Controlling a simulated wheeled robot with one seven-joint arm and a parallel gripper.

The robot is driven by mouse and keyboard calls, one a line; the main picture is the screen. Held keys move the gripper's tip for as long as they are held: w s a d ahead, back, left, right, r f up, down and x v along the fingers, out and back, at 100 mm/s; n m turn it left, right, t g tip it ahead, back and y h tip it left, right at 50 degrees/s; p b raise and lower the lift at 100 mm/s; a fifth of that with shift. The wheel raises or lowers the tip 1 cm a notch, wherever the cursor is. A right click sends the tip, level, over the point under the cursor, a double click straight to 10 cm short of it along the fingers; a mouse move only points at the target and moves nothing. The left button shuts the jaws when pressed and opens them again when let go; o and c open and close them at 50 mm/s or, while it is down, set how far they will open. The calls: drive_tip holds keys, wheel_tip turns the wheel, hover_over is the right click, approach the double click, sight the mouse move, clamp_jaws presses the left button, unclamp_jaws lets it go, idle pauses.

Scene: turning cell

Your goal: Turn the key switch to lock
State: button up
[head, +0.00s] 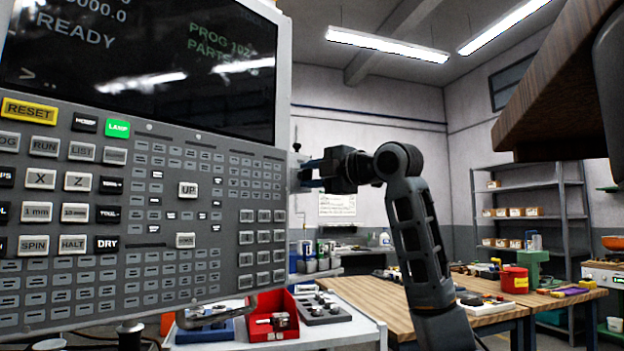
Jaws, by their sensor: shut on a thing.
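A large grey control panel (215,148) with a screen and many buttons fills the left of the head view. The key switch (295,173) is at the panel's right edge, on a light plate seen nearly edge-on. My gripper (305,174) reaches in from the right, its blue-grey fingers pointing left at the switch. It is shut on the key switch. The key is too small and too covered by the fingers to tell which way it is turned.
A white cart (345,331) with a red bin (270,318) and a blue tray (206,332) stands below the panel. A wooden workbench (375,300) stands behind my arm. A brown wooden overhang (555,95) juts in at upper right. Shelves (535,215) stand at the back.

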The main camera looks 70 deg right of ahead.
drive_tip(key=shift+f, duration=0.1)
idle(0.3)
drive_tip(key=o, duration=0.8)
drive_tip(key=b+v, duration=0.1)
drive_tip(key=v, duration=0.6)
drive_tip(key=shift+s+a, duration=0.1)
drive_tip(key=shift+s, duration=0.25)
